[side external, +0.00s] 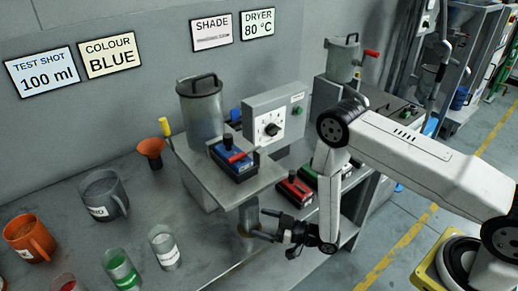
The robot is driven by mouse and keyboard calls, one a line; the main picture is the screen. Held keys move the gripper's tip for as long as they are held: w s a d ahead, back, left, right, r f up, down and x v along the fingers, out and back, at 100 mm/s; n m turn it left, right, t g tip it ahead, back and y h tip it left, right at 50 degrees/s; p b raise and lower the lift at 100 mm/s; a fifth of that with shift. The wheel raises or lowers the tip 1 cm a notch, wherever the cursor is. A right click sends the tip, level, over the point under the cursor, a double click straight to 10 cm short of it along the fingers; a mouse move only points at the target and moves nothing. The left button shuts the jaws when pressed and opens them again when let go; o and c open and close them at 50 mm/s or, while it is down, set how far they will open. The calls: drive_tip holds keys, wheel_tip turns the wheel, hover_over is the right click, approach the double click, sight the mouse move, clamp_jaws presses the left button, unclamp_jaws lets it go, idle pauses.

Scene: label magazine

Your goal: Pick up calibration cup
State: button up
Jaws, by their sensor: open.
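A small grey-brown metal cup (247,217), which looks like the calibration cup, stands at the front edge of the dosing machine, below its plate. My gripper (262,225) is just right of it, with its fingers spread and pointing left toward it. The fingertips look close to the cup's side; whether they touch it or reach around it I cannot tell. No markings on the cup are readable, and its lower part is partly hidden by the fingers.
The dosing machine (215,174) carries a metal hopper (201,110), a blue unit and a dial box (270,126). Red and green units sit behind my wrist. An orange jug (30,236), a grey jug (103,196), an orange funnel (151,149) and several glasses stand at left.

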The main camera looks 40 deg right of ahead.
sight(249, 218)
drive_tip(key=shift+x, duration=2.3)
drive_tip(key=shift+d, duration=0.1)
drive_tip(key=c, duration=1.3)
drive_tip(key=shift+o, duration=0.2)
drive_tip(key=shift+r, duration=0.15)
drive_tip(key=v, duration=1.8)
